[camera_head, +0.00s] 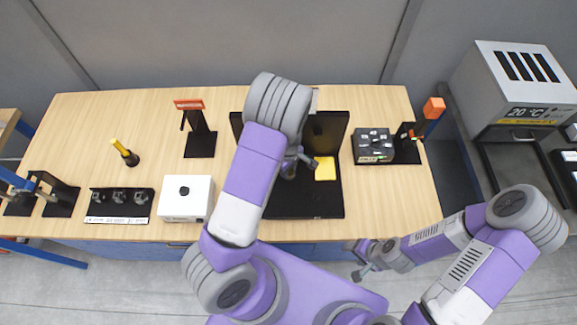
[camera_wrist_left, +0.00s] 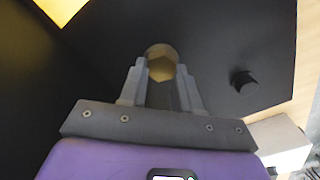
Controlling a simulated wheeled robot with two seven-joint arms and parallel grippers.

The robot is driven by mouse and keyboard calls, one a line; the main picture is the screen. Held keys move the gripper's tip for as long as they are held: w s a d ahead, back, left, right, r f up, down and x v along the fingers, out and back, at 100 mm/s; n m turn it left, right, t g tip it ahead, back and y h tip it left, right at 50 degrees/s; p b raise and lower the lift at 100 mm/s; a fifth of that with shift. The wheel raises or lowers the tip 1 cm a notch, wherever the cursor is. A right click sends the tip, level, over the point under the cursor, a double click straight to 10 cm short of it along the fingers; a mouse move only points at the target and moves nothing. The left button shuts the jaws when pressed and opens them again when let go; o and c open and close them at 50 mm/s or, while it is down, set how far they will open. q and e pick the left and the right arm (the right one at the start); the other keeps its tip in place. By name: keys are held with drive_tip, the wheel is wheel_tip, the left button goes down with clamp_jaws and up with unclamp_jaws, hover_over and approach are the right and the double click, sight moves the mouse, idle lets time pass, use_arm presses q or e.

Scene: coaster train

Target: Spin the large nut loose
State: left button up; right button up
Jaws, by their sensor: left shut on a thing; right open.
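The large nut (camera_wrist_left: 161,66) shows in the left wrist view as a brass-coloured hexagonal piece between my left fingertips. My left gripper (camera_wrist_left: 162,78) is shut on it, over a black surface. In the head view my left gripper (camera_head: 292,166) is over the black fixture (camera_head: 300,205), and my arm hides the nut there. My right gripper (camera_head: 360,262) is open and empty, in front of the table's front edge, away from the fixture.
A yellow block (camera_head: 325,168) sits on the black fixture. A black peg (camera_wrist_left: 243,81) stands nearby. A white box (camera_head: 187,198) is to the left and a dark box (camera_head: 373,146) to the right. A yellow-handled tool (camera_head: 124,151) stands far left. The table's back left is mostly clear.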

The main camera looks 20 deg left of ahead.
use_arm(q)
drive_tip(key=shift+s+f+n+p, duration=0.1)
drive_tip(key=shift+s+n+p, duration=0.2)
drive_tip(key=shift+n, duration=0.8)
drive_tip(key=o, duration=1.1)
drive_tip(key=shift+w, duration=0.15)
drive_tip(key=shift+c, duration=0.2)
wheel_tip(320, 180, up, 8)
drive_tip(key=shift+f+p, duration=0.2)
drive_tip(key=shift+p, duration=0.4)
